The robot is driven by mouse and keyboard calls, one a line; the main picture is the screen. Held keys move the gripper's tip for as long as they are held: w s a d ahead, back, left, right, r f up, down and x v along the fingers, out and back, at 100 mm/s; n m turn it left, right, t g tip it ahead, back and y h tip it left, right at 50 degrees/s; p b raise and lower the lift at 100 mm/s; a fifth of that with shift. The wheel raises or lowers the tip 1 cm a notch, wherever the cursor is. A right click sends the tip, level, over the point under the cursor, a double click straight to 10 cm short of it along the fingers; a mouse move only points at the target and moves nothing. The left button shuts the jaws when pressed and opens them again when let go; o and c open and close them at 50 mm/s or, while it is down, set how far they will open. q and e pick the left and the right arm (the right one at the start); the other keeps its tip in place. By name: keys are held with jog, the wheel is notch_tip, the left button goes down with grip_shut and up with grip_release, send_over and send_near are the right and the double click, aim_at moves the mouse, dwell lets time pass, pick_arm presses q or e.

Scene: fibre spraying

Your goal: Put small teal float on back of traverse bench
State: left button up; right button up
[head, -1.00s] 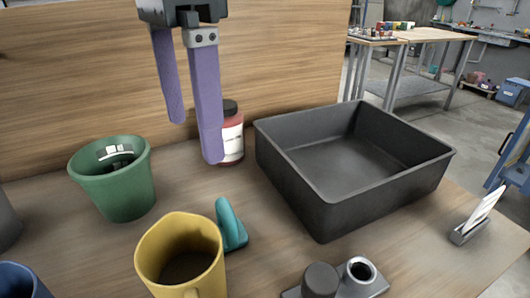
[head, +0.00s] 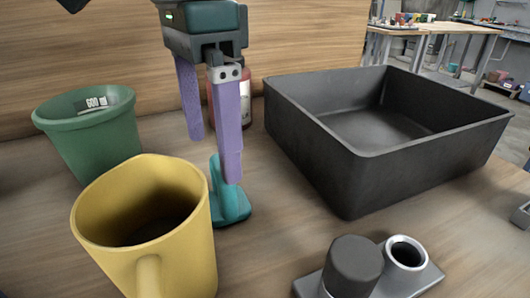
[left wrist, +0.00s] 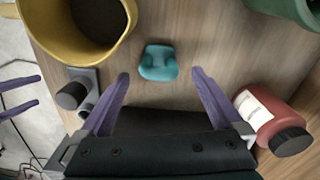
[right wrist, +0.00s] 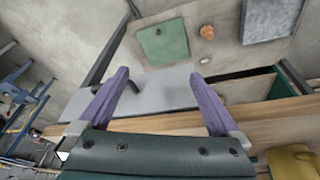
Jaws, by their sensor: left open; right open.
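The small teal float (head: 234,204) lies on the wooden bench (head: 262,255), just right of a yellow mug. In the left wrist view the float (left wrist: 158,64) sits between and beyond the two purple fingers, clear of both. My left gripper (head: 208,160) is open and empty above the bench, and one finger hides part of the float in the head view. My right gripper (right wrist: 160,98) is open and empty; it is out of the head view, and its own view shows a bench edge, a grey board and the floor.
The yellow mug (head: 165,245) and a green bucket (head: 95,150) stand close on the left. A red bottle (left wrist: 268,120) is behind the left gripper. A black tray (head: 340,170) fills the right. A grey holder (head: 405,275) is at the front. Bare wood lies between float and holder.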

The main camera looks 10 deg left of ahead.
aim_at(220, 203)
pick_arm(q)
notch_tip(220, 203, down, 7)
jog(key=shift+d+f+b, duration=0.1)
jog(key=shift+b, duration=0.5)
jog(key=shift+c, duration=0.4)
jog(key=c, duration=1.3)
jog(key=shift+r, duration=0.2)
